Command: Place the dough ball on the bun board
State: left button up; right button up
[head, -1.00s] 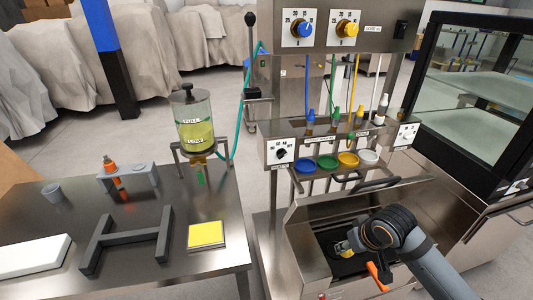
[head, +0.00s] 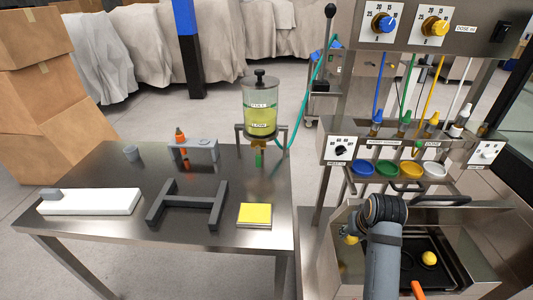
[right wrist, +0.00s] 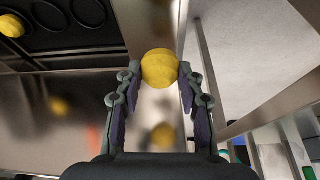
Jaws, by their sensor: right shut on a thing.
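A yellow dough ball (right wrist: 160,68) sits between the fingertips of my right gripper (right wrist: 158,76), which is shut on it. In the head view that ball (head: 352,239) shows at the left edge of the open machine bin, with my forearm covering most of the gripper. A second yellow ball (head: 429,258) rests on a black tray (head: 445,280) in the bin; it also shows at the upper left of the right wrist view (right wrist: 12,25), in a round recess. A long white board (head: 95,203) lies at the table's left. Which one is the bun board is not marked. My left gripper is out of view.
Coloured cups (head: 387,168) hang above the bin. The table's front edge is bare.

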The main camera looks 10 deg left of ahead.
aim_at(84, 198)
jog(key=k+j+u, duration=0.1)
jog(key=k+u, duration=0.3)
jog(key=k, duration=0.2)
jog(key=i+j+u, duration=0.1)
jog(key=u, duration=1.9)
